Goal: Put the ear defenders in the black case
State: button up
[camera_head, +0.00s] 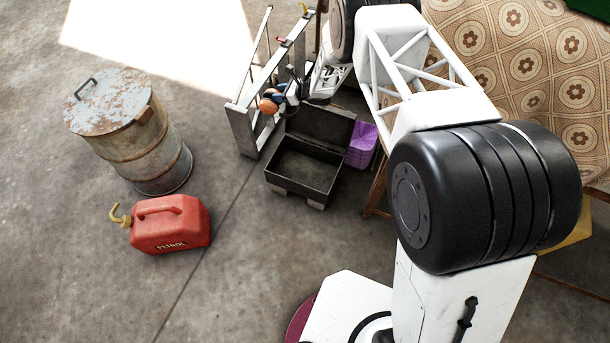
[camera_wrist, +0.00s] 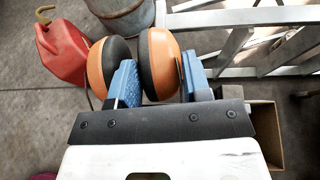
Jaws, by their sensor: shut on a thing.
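The ear defenders (camera_wrist: 108,66) have orange and black cups. In the wrist view, my gripper (camera_wrist: 157,76) has its blue fingers on either side of the right cup and is shut on it. The other cup sticks out to the left. In the head view, my gripper (camera_head: 283,97) holds the ear defenders (camera_head: 267,104) in the air beside the stepladder, up and left of the case in the picture. The black case (camera_head: 302,190) stands open with its lid raised at the back. Its visible inside looks empty. The headband is mostly hidden.
A metal stepladder (camera_head: 241,130) stands close to the left of the case and my gripper. A purple crate (camera_head: 362,145) is right of the case. A red petrol can (camera_head: 170,225) and rusty drum (camera_head: 130,130) stand left. The floor between can and case is clear.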

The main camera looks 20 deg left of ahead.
jog(key=s+d+f+n+g, duration=0.1)
jog(key=s+d+f, duration=0.1)
jog(key=f, duration=0.5)
jog(key=s+d+f+n+g, duration=0.1)
jog(key=s+f, duration=0.2)
jog(key=f, duration=0.4)
jog(key=s+d+f+n+g, duration=0.1)
jog(key=s+d+f+g, duration=0.1)
jog(key=f, duration=0.6)
jog(key=shift+s+d+h, duration=0.15)
jog(key=shift+d+h, duration=0.2)
jog(key=shift+h, duration=0.05)
jog(key=shift+f, duration=0.2)
send_over(290, 170)
notch_tip(290, 170, down, 14)
dwell(0.5)
jog(key=shift+f, duration=1.85)
jog(key=shift+f, duration=0.15)
